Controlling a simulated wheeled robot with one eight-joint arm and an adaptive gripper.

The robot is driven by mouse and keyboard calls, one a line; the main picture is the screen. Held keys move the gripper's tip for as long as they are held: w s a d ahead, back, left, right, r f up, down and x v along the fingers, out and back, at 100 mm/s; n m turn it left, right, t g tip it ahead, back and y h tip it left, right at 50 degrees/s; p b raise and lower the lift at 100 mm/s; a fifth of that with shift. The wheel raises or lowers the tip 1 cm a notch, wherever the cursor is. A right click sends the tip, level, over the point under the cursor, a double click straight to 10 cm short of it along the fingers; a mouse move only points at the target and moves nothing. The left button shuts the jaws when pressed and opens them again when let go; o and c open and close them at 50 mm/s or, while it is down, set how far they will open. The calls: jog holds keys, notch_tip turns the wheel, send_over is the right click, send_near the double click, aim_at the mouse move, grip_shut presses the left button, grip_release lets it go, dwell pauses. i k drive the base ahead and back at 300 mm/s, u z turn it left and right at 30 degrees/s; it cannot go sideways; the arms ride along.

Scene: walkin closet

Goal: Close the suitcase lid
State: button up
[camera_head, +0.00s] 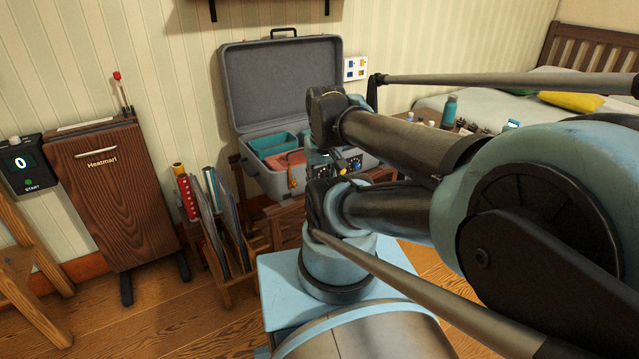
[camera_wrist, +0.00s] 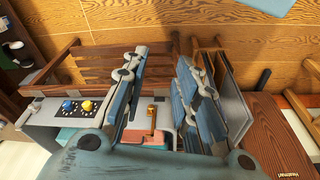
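The grey suitcase stands at the wall with its lid (camera_head: 283,85) raised, leaning back nearly upright. Its open base (camera_head: 262,178) holds teal boxes (camera_head: 275,143) and a reddish item (camera_head: 291,160); my arm hides its right part. In the wrist view, my gripper (camera_wrist: 165,92) is open, its two fingers wide apart with nothing between them. Beyond them show part of the suitcase base and an orange-red item (camera_wrist: 145,137) with a gold piece. The lid is not clearly seen there. I cannot tell whether my gripper touches the suitcase.
The suitcase sits on a wooden slatted bench (camera_wrist: 110,62). A rack (camera_head: 228,235) with upright flat boards stands at its left, beside a brown wooden trouser press (camera_head: 115,195). A bed (camera_head: 560,95) and a teal bottle (camera_head: 449,111) are at the right.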

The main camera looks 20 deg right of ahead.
aim_at(266, 83)
jog(key=z, duration=0.15)
jog(key=i, duration=0.8)
jog(key=u, duration=1.3)
